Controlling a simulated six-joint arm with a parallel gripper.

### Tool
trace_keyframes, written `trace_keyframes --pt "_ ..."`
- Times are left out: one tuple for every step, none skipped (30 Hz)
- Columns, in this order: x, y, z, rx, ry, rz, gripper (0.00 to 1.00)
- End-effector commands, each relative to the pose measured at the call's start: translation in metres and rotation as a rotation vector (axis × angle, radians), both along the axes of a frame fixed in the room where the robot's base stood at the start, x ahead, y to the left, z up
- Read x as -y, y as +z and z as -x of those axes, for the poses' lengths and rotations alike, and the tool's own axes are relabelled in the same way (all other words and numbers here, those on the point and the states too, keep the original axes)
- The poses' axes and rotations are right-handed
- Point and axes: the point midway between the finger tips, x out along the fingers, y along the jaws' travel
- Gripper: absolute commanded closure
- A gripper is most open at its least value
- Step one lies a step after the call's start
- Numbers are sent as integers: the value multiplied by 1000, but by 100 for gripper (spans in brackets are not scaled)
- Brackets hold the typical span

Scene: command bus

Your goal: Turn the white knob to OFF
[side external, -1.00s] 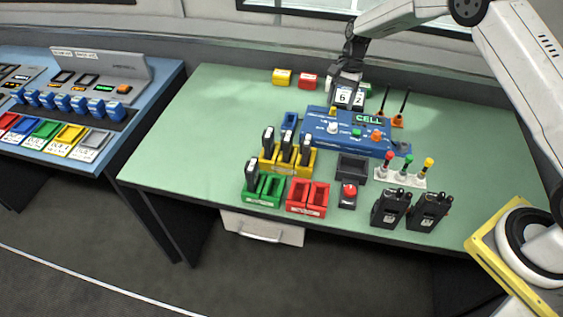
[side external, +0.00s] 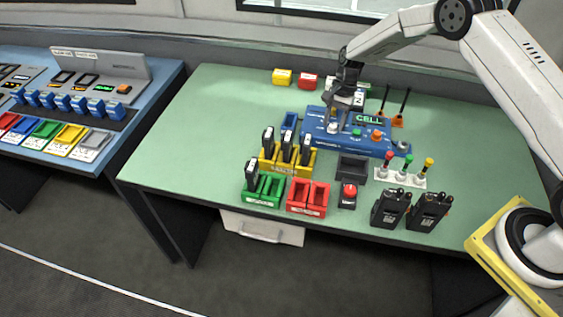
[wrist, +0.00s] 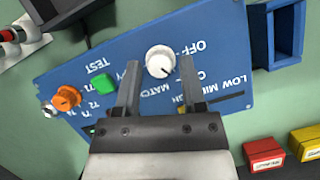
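The white knob (wrist: 160,61) is a round dial on the blue panel (wrist: 222,88). The OFF label is printed just right of the knob in the wrist view, upside down. The knob's pointer setting is too small to tell. My gripper (wrist: 158,66) is open, with one fingertip on each side of the knob in that view; I cannot tell whether they touch it. In the side view, my gripper (side external: 335,112) points down over the left part of the panel, right at the knob (side external: 333,128).
The panel also carries a green button (wrist: 104,84) and an orange knob (wrist: 66,98). A yellow holder (side external: 288,168) with black-topped pieces stands in front.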

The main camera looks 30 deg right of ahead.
Motion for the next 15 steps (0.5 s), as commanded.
trace_keyframes --pt "0 0 0 0 0 0 67" --pt "0 0 0 0 0 0 76" --pt "0 0 0 0 0 0 89" --pt "0 0 0 0 0 0 98" --pt "0 0 0 0 0 0 100" --pt "0 0 0 0 0 0 100" --pt "0 0 0 0 0 0 100" --pt "0 0 0 0 0 0 100" --pt "0 0 0 0 1 0 100" --pt "0 0 0 1 2 0 100" --pt "0 0 0 0 3 0 100" --pt "0 0 0 1 6 1 100" --pt "0 0 0 1 9 1 100" --pt "0 0 0 1 14 1 100" --pt "0 0 0 1 22 1 100"
